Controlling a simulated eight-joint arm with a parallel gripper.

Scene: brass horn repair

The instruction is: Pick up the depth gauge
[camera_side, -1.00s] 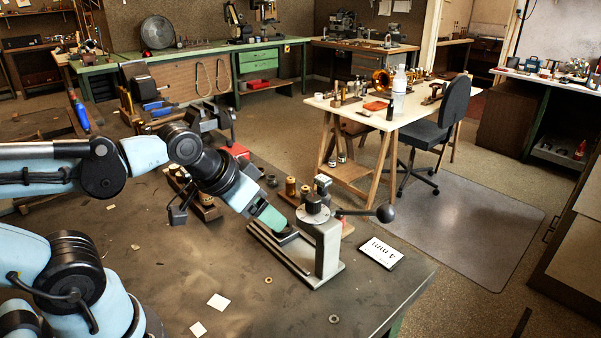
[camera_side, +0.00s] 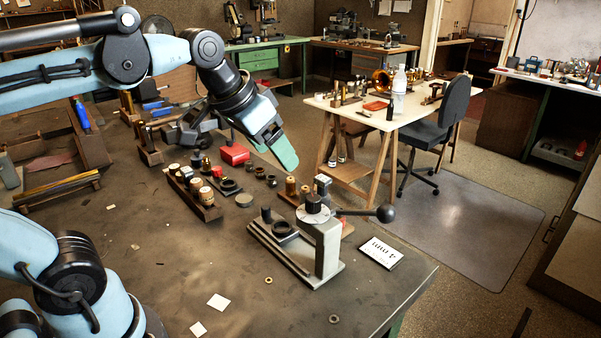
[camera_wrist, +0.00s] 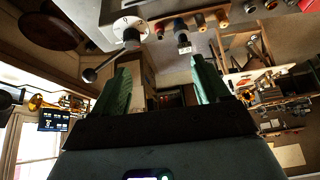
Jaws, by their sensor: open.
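No object is plainly recognizable as the depth gauge; I cannot tell which one it is. A grey bench press (camera_side: 327,247) with a round dial on top and a ball-ended lever stands near the table's right corner. Its dial (camera_wrist: 127,30) also shows at the top of the wrist view. A black ring-shaped part (camera_side: 284,229) sits on the press base, beside a small black post (camera_side: 266,214). My gripper (camera_side: 288,160) is raised above and behind the press, touching nothing. In the wrist view its two green fingers (camera_wrist: 163,82) are wide apart with nothing between them.
A white display panel (camera_side: 381,252) with dark characters lies right of the press. Wooden racks of small cylinders (camera_side: 196,190) and a red box (camera_side: 235,154) stand behind and left. The front-middle tabletop is mostly clear, except for paper squares (camera_side: 217,301) and washers.

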